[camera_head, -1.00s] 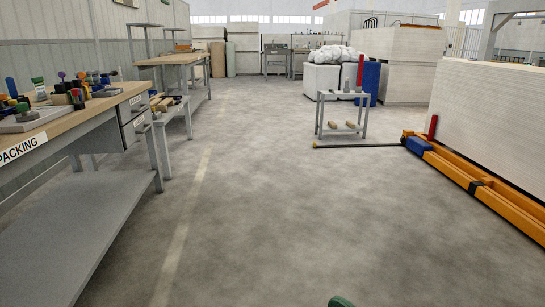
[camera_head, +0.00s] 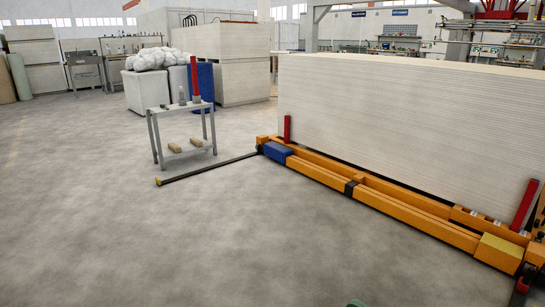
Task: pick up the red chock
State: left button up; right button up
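I cannot tell for sure which thing is the red chock. A tall narrow red piece (camera_head: 195,78) rises at the top shelf of a small grey cart (camera_head: 187,105). Two tan blocks (camera_head: 175,147) lie on the cart's lower shelf. Neither of my grippers is in view.
A large stack of pale boards (camera_head: 410,135) stands behind the orange frame. A dark bar (camera_head: 210,168) lies low across the floor in front of the cart. A blue block (camera_head: 277,151) sits on the frame's corner.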

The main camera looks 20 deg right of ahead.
aim_at(522, 285)
jog(key=i+l+z, duration=0.1)
jog(key=i+z, duration=0.35)
jog(key=i+j+z, duration=0.15)
jog(key=i+z, duration=0.25)
jog(key=i, duration=0.25)
jog(key=i+j+z, duration=0.3)
jog(key=i+z, duration=0.15)
jog(key=i+l+z, duration=0.25)
jog(key=i+z, duration=0.15)
jog(key=i, duration=0.15)
jog(key=i+z, duration=0.35)
jog(key=i, duration=0.15)
jog(key=i+z, duration=0.4)
jog(key=i, duration=0.2)
jog(key=i+j+z, duration=0.35)
jog(key=i, duration=0.15)
jog(key=i+z, duration=0.35)
jog(key=i, duration=0.15)
jog(key=i+j+z, duration=0.1)
jog(key=i+z, duration=0.25)
jog(key=i, duration=0.15)
